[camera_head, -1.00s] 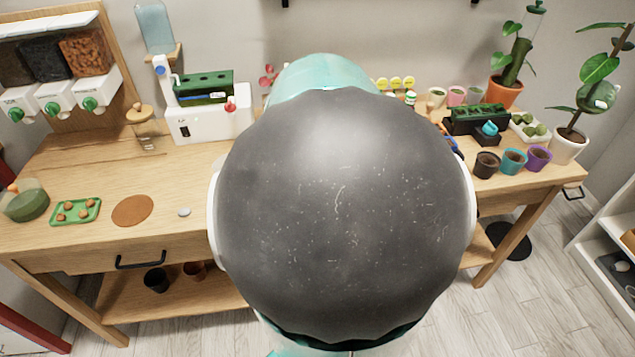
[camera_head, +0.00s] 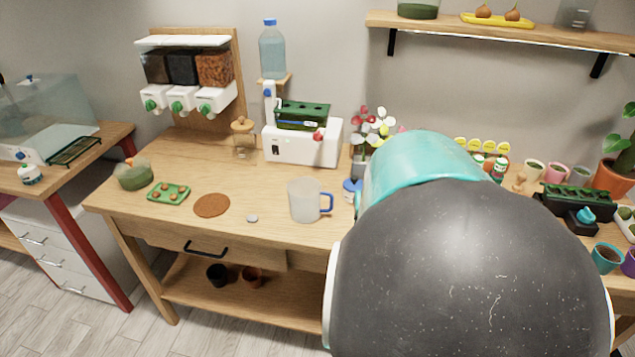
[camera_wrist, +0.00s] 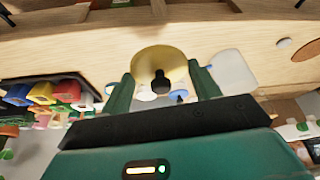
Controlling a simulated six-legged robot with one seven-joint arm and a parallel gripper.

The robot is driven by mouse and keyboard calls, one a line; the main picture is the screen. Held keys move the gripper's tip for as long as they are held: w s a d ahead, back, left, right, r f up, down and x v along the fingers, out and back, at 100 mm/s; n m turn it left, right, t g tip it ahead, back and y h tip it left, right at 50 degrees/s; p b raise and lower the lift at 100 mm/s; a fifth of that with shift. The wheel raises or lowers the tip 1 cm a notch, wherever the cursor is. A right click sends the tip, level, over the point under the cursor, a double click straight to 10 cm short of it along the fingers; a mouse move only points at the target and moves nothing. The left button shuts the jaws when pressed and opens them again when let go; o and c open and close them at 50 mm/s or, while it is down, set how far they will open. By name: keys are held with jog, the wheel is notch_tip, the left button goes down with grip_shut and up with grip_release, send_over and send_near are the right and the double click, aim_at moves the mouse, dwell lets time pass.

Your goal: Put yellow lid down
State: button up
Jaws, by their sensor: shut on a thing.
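The yellow lid (camera_wrist: 159,58) shows in the wrist view as a pale yellow disc with a dark knob, between the two green fingers. My gripper (camera_wrist: 160,74) is shut on it. In the head view my own arm's large dark joint and teal link cover the right of the picture and hide the gripper and the lid. I cannot tell how high the lid is above the bench top.
The wooden bench (camera_head: 120,195) holds a frosted mug (camera_head: 303,203) with a blue handle, a brown round mat (camera_head: 212,205), a green tray (camera_head: 168,187) and a white machine (camera_head: 290,150). Cups (camera_head: 607,257) stand at right. Bare wood shows left of the mug.

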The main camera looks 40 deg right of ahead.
jog(key=w+d+f, duration=0.1)
jog(key=d+f, duration=0.2)
jog(key=w+d+f, duration=0.1)
jog(key=d+f, duration=0.2)
jog(key=d, duration=0.1)
jog(key=w+d+f, duration=0.2)
jog(key=d, duration=0.2)
jog(key=shift+f, duration=0.4)
jog(key=shift+d+f, duration=0.15)
jog(key=shift+f, duration=0.05)
jog(key=shift+d+f, duration=0.1)
jog(key=shift+f, duration=1.5)
jog(key=shift+f, duration=0.15)
jog(key=o, duration=0.9)
jog(key=shift+o, duration=0.2)
